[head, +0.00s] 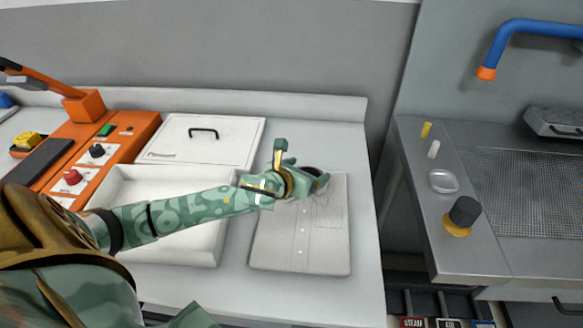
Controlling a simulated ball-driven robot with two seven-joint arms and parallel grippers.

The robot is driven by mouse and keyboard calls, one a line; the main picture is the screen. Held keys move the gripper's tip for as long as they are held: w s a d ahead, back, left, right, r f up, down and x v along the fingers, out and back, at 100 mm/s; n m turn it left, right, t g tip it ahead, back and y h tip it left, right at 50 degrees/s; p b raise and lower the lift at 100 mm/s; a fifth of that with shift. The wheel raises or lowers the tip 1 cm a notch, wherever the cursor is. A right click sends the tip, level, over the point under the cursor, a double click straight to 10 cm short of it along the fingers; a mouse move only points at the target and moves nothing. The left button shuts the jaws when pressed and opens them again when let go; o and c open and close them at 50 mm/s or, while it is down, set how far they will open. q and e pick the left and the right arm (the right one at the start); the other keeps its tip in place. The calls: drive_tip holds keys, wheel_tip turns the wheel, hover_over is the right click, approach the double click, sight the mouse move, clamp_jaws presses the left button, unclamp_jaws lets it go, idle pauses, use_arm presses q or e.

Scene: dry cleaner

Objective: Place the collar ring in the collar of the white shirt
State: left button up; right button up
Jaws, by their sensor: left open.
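The white shirt (301,243) lies folded on the light counter, its buttoned front facing up and its collar end at the back. My left gripper (322,180) is over the collar end of the shirt and is open. A dark rounded shape shows at the collar, partly behind the gripper; I cannot tell whether it is the collar ring or the collar's opening. The gripper and wrist hide much of the collar. My right gripper is not in view.
An open white box (205,248) stands left of the shirt, under my left forearm. Its lid (203,138) lies behind it. An orange machine (93,140) with knobs is at the left. A metal spotting table (440,225) stands right, across a gap.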

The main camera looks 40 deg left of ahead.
use_arm(q)
drive_tip(key=p+v, duration=0.1)
drive_tip(key=v, duration=0.5)
drive_tip(key=p+v, duration=0.1)
drive_tip(key=v, duration=0.3)
drive_tip(key=shift+w+r+p, duration=0.15)
drive_tip(key=shift+r+p, duration=0.1)
drive_tip(key=shift+p, duration=0.1)
drive_tip(key=shift+s+r, duration=0.25)
drive_tip(key=shift+s, duration=0.3)
